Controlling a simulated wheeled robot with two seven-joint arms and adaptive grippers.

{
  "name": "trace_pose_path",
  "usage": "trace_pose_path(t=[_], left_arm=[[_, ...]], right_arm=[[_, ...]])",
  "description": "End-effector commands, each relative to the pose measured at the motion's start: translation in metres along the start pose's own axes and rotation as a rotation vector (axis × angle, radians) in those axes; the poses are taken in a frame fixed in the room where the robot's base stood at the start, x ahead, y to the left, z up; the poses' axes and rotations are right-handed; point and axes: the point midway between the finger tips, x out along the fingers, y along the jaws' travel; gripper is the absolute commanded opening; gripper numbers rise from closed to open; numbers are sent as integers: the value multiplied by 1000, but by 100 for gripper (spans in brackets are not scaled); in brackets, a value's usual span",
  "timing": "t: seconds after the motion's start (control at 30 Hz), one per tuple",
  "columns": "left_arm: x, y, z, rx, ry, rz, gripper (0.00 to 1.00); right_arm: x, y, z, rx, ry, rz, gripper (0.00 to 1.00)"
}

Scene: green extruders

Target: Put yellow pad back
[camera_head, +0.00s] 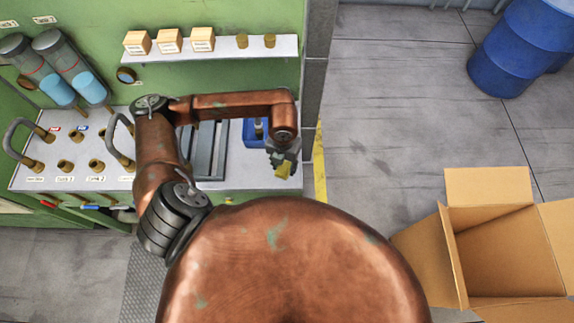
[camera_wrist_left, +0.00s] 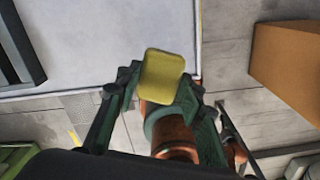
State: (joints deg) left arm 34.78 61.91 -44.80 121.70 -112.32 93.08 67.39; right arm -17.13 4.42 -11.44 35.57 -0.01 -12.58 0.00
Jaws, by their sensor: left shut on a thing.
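The yellow pad (camera_wrist_left: 162,74) is a small rounded square between the fingertips of my left gripper (camera_wrist_left: 160,85) in the left wrist view. In the head view my left gripper (camera_head: 284,158) is shut on the yellow pad (camera_head: 283,170), which hangs over the front right part of the grey worktop (camera_head: 232,183). The pad's underside and any contact with the worktop cannot be made out. My right gripper is not in view.
A blue bin (camera_head: 250,133) with an upright item stands on the worktop behind the gripper. A grey rack (camera_head: 207,150) lies left of it. A shelf (camera_head: 225,50) holds several small boxes. An open cardboard box (camera_head: 505,245) and blue barrels (camera_head: 515,50) stand on the floor at right.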

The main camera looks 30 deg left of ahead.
Motion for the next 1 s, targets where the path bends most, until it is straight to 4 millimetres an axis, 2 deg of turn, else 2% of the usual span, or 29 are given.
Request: trace_pose_path(t=[0.2, 0.4, 0.6, 1.0], left_arm=[[24, 0, 21, -1, -1, -1, 13], [34, 0, 29, -1, 0, 0, 13], [61, 0, 28, -1, 0, 0, 13], [68, 0, 28, 0, -2, -1, 13]], right_arm=[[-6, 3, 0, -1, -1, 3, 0], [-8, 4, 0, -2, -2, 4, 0], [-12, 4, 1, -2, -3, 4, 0], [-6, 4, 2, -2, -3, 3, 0]])
